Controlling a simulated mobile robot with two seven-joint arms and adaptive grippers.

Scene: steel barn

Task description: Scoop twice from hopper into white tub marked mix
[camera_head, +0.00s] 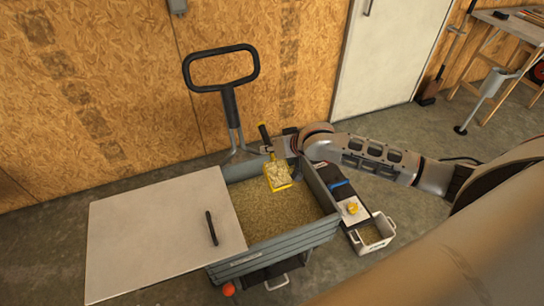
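The hopper (285,243) is a grey-blue slatted bin full of loose tan grain (262,212). My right gripper (268,146) reaches in from the right over the hopper's back edge and is shut on the dark handle of a yellow scoop (289,185). The scoop's pan appears to hold grain and is over the back of the hopper; whether it touches the grain below is unclear. A white tub (390,226) with handles stands low at the hopper's right, with some tan material inside. I cannot read any marking on it. My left gripper is out of view.
A pale lid (150,235) with a dark handle lies across the hopper's left side. A tall dark push handle (228,88) rises behind. A side shelf (350,212) carries a small yellow item. A workbench (515,25) stands far right. The floor beyond the tub is open.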

